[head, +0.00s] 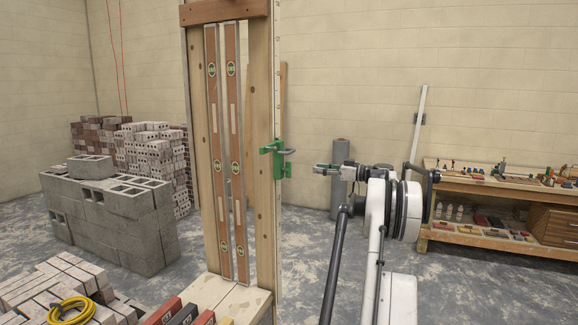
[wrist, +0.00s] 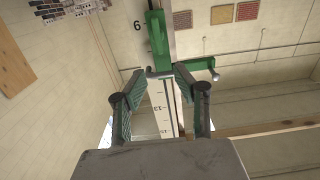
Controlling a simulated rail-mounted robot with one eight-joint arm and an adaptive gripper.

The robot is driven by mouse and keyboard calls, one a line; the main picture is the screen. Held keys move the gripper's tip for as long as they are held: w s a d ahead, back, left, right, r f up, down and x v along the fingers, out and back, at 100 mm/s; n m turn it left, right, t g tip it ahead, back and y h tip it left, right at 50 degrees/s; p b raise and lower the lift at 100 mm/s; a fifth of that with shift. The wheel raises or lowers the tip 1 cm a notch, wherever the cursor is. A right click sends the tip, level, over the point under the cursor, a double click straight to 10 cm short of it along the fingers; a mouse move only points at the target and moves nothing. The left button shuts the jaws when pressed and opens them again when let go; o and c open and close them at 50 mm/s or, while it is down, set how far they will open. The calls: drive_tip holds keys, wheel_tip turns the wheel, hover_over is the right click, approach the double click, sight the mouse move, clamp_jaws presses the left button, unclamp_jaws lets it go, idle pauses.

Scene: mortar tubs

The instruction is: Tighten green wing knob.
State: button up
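A green clamp (head: 277,160) is fixed on the pale graduated pole beside the wooden frame in the head view. In the wrist view the clamp (wrist: 157,38) is at the top centre, with a green arm (wrist: 195,63) reaching right to a grey tip. A small green piece (wrist: 158,73) shows between my fingertips; it may be the wing knob, but I cannot tell its shape. My gripper (head: 320,169) is just right of the clamp in the head view, with a gap between. In the wrist view my gripper (wrist: 161,73) has its fingers apart, holding nothing visible.
Two orange-brown spirit levels (head: 222,150) hang on the wooden frame left of the clamp. A grey roll (head: 342,160) stands behind my arm. A wooden workbench (head: 455,235) with tools is at right. Concrete blocks (head: 115,220) and brick stacks stand at left.

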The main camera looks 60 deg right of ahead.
sight(289, 167)
drive_tip(key=p+x, duration=0.2)
drive_tip(key=x, duration=1.1)
drive_tip(key=shift+w, duration=0.25)
drive_tip(key=shift+f, duration=0.1)
clamp_jaws()
